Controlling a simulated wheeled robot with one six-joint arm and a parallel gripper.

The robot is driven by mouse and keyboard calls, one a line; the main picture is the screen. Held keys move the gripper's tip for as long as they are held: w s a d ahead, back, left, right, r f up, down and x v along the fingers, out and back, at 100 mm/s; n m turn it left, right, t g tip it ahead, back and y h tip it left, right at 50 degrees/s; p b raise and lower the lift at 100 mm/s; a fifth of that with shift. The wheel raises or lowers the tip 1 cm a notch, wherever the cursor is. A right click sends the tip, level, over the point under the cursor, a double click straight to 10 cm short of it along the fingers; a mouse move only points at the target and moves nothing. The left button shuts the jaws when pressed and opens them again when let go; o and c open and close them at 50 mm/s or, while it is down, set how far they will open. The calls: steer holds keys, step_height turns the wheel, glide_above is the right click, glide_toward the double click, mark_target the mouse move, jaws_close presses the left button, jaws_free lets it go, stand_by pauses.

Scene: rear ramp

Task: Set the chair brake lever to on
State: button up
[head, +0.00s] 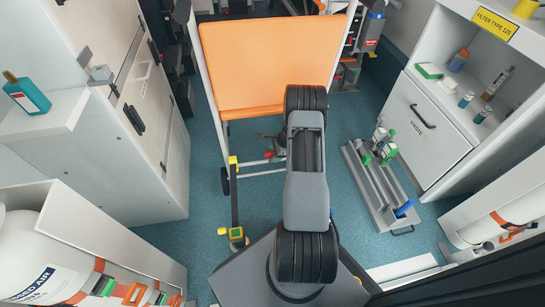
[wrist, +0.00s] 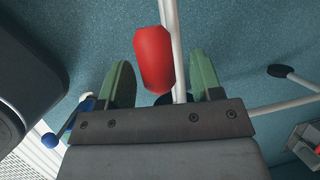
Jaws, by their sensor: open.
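The chair (head: 270,62) has an orange seat or back panel and a white tube frame, in the middle of the head view. A red grip (head: 268,154), which looks like the brake lever's handle, shows low on the chair beside my arm. In the wrist view the red grip (wrist: 153,58) lies in front of a white tube, between the two green fingers of my gripper (wrist: 162,82). The fingers are open, with a visible gap on the right side of the grip. My arm hides most of my gripper in the head view. I cannot tell the lever's setting.
A grey tray (head: 364,185) with bottles stands on the floor to the right. A black floor bar with yellow ends (head: 237,232) lies to the left.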

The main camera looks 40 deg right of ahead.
steer(key=shift+w+a+f, duration=0.15)
steer(key=shift+f, duration=0.4)
jaws_close()
